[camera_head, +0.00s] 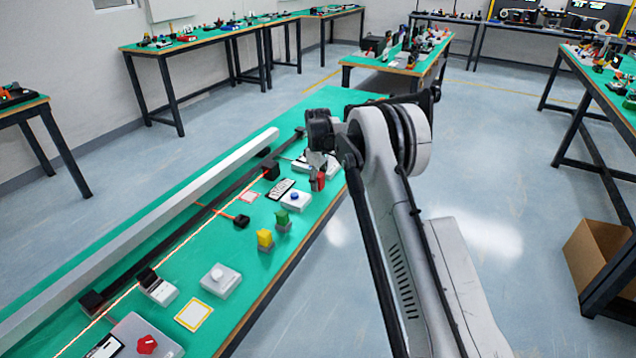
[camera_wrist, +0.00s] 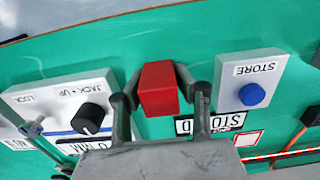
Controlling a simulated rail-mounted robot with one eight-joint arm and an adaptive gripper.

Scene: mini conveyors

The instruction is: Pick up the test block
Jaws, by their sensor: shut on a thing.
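A red block (camera_wrist: 158,88), which I take to be the test block, sits between the two fingers of my gripper (camera_wrist: 160,98) in the wrist view. The fingers are shut on its sides. In the head view my gripper (camera_head: 318,170) hangs at the right edge of the green table, with the red block (camera_head: 318,181) at its tips. The block looks to be above the table top, but its underside is hidden, so I cannot tell how far.
A STORE box (camera_wrist: 251,80) with a blue button is right of the block, and a JACK panel (camera_wrist: 70,110) with a black knob is left. A yellow block (camera_head: 265,238) and a green block (camera_head: 282,217) stand nearer. A long rail (camera_head: 150,225) runs along the table.

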